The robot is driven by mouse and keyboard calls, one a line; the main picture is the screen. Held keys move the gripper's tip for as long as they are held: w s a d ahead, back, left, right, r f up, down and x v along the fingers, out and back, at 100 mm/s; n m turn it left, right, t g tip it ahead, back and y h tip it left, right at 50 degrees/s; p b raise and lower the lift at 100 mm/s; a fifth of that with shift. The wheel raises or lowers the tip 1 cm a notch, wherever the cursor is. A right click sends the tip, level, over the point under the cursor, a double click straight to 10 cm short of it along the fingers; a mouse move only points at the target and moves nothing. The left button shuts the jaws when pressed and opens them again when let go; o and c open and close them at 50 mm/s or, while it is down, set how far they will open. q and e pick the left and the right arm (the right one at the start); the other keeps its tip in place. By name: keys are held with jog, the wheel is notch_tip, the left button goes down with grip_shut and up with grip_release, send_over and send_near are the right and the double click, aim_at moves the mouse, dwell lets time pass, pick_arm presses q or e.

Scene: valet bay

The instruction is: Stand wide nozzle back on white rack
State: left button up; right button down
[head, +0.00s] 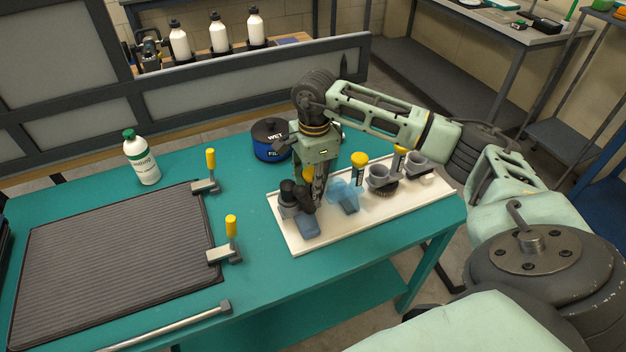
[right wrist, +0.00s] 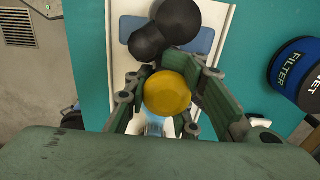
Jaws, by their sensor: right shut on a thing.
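The white rack (head: 375,212) lies along the right part of the teal table; it also shows in the right wrist view (right wrist: 116,75). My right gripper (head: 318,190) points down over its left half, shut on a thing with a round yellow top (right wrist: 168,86). That yellow top is partly hidden by the fingers in the head view. The lower part of the held thing is hidden, so I cannot tell whether it touches the rack. Dark rounded pieces (right wrist: 146,42) and a blue-grey flat piece (head: 308,226) are at the rack's left end. My left gripper is not in view.
A translucent blue piece (head: 343,190), a yellow-topped piece (head: 358,160) and grey cups (head: 378,176) are close right of the gripper. A filter tub (head: 270,142) stands behind. A ribbed mat (head: 120,255), yellow-handled clamps (head: 231,228) and a white bottle (head: 142,160) are left.

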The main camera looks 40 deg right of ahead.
jog(key=shift+f, duration=0.1)
jog(key=c, duration=1.3)
grip_release()
jog(key=shift+c, duration=0.2)
jog(key=o, duration=0.5)
jog(key=shift+r+p, duration=2.5)
jog(key=shift+r, duration=2)
